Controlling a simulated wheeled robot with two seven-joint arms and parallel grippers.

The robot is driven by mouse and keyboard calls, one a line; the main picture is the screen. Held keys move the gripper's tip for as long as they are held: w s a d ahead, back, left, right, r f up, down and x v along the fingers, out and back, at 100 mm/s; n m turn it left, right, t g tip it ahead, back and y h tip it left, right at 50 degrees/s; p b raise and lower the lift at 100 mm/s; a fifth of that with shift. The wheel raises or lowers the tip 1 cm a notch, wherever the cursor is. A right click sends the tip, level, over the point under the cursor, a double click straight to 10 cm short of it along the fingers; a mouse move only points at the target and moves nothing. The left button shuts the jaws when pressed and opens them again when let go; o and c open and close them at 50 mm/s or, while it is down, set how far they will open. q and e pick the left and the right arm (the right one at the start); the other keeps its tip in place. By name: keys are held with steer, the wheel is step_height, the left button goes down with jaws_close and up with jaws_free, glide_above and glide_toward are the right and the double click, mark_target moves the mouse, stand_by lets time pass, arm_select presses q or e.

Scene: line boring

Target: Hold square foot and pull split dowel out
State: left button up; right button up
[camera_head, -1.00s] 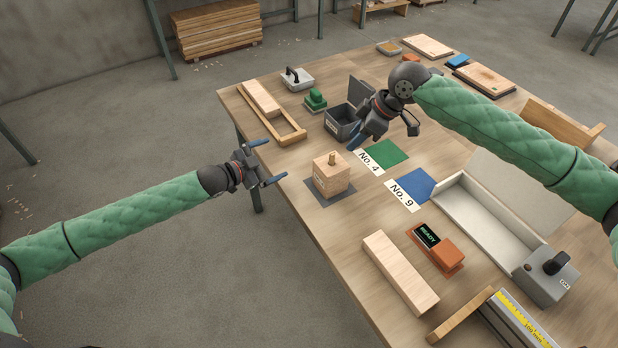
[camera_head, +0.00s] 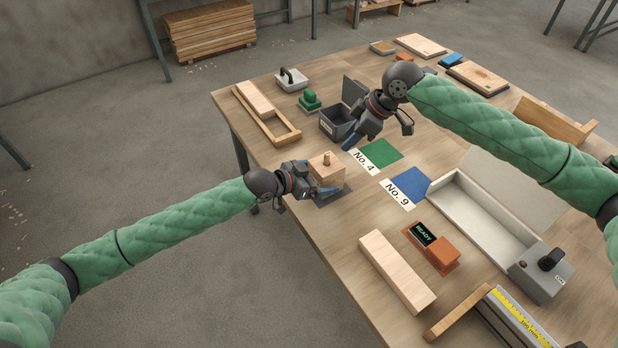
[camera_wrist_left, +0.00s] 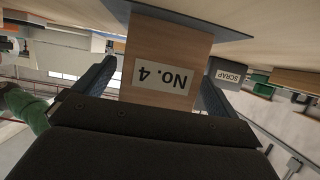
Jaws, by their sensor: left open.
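The square foot (camera_head: 326,172) is a pale wooden block standing on a dark mat (camera_head: 333,196) near the table's left edge. The split dowel (camera_head: 327,158) stands up from its top face. In the left wrist view the foot (camera_wrist_left: 165,55) appears upside down with a "No. 4" label; the dowel is not visible there. My left gripper (camera_head: 318,178) is open, with one finger on each side of the foot; contact is unclear. My right gripper (camera_head: 351,143) hangs behind and right of the foot, apart from it; its finger gap cannot be made out.
A grey bin (camera_head: 338,123), labelled SCRAP in the wrist view (camera_wrist_left: 228,75), stands behind the foot. Green (camera_head: 381,153) and blue (camera_head: 411,184) pads with number cards lie to the right. An orange device reading READY (camera_head: 432,246) and a pale plank (camera_head: 397,270) lie nearer.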

arm_select(q)
steer(key=shift+x, duration=1.35)
steer(key=c, duration=1.3)
steer(key=o, duration=0.3)
steer(key=shift+c, duration=0.8)
arm_select(e)
steer(key=shift+c, duration=0.4)
